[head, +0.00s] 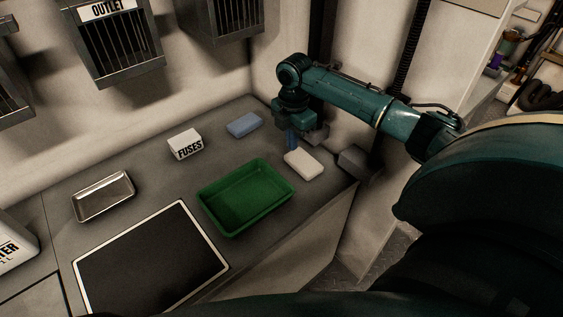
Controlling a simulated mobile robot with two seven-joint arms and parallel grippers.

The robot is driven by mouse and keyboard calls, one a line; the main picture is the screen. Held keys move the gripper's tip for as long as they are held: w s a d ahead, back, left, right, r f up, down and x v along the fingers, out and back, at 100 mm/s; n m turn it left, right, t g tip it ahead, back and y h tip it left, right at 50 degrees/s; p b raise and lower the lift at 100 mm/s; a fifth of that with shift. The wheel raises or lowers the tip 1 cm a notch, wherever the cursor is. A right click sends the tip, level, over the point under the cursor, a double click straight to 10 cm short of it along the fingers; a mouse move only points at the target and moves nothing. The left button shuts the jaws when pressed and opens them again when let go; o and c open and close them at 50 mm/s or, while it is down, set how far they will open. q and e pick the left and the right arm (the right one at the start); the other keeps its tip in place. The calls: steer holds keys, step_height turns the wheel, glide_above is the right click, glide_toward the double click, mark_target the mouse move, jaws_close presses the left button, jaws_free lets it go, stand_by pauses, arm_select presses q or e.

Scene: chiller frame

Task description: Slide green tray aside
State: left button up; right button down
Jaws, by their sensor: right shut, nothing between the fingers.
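The green tray (232,204) is a shallow rectangular tray. It lies empty on the grey counter, right of the dark framed panel and near the counter's front edge. My right gripper (292,147) points down beyond the tray's far right corner, apart from the tray. It is shut and empty, just behind a white block. My left gripper is not in view.
The white block (304,164) lies close to the tray's right side. A box marked FUSES (186,146) and a blue block (244,125) stand behind it. A metal tray (95,199) and a white-bordered dark panel (150,262) lie left.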

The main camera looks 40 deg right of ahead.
mark_target(201, 233)
step_height(201, 233, down, 10)
steer(key=shift+s+a+r+b, duration=0.1)
steer(key=shift+a+r+b, duration=0.05)
steer(key=shift+b, duration=0.55)
steer(key=a, duration=0.2)
steer(key=shift+s+a+r, duration=0.1)
steer(key=shift+a+r, duration=0.15)
steer(key=shift+a, duration=0.6)
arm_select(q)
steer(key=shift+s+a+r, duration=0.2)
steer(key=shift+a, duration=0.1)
